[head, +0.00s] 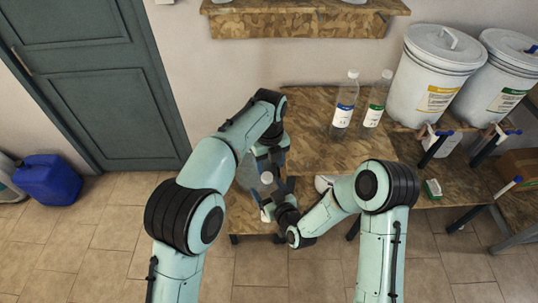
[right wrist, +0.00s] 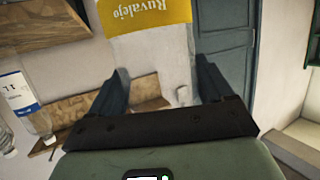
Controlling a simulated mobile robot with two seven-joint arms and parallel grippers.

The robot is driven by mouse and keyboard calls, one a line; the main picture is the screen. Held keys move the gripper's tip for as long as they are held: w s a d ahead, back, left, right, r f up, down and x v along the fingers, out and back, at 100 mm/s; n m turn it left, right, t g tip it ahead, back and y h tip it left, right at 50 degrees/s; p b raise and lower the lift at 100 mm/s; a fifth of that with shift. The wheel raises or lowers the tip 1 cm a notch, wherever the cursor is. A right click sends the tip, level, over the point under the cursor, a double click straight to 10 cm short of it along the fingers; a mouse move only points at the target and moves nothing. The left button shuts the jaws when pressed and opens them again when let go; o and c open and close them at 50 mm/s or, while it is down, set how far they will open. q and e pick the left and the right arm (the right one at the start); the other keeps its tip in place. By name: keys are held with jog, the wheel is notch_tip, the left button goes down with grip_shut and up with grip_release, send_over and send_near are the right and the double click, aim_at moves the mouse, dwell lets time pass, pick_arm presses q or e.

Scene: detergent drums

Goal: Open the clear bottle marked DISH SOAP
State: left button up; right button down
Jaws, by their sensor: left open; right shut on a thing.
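A clear bottle (head: 267,179) stands between my two grippers in the head view, partly hidden by them. In the right wrist view a clear bottle with a yellow label reading "Ruvalejo" (right wrist: 150,18), upside down in the picture, lies between the fingers. My right gripper (right wrist: 162,80) is shut on it; it also shows low beside the bottle in the head view (head: 270,207). My left gripper (head: 272,157) is open, just above the bottle's top. Two more clear bottles stand on the table, one with a blue label (head: 344,106), one with a green label (head: 375,104). No DISH SOAP marking is legible.
The wooden table (head: 310,155) has bare room left of the two bottles. White lidded drums (head: 432,75) stand at the right. A wooden shelf (head: 300,25) is on the wall. A blue jerrycan (head: 48,180) is on the floor by the door (head: 100,85).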

aim_at(270, 175)
pick_arm(q)
jog(key=shift+f, duration=2.25)
jog(key=shift+c, duration=0.3)
grip_shut()
jog(key=shift+d, duration=0.1)
jog(key=shift+r, duration=0.1)
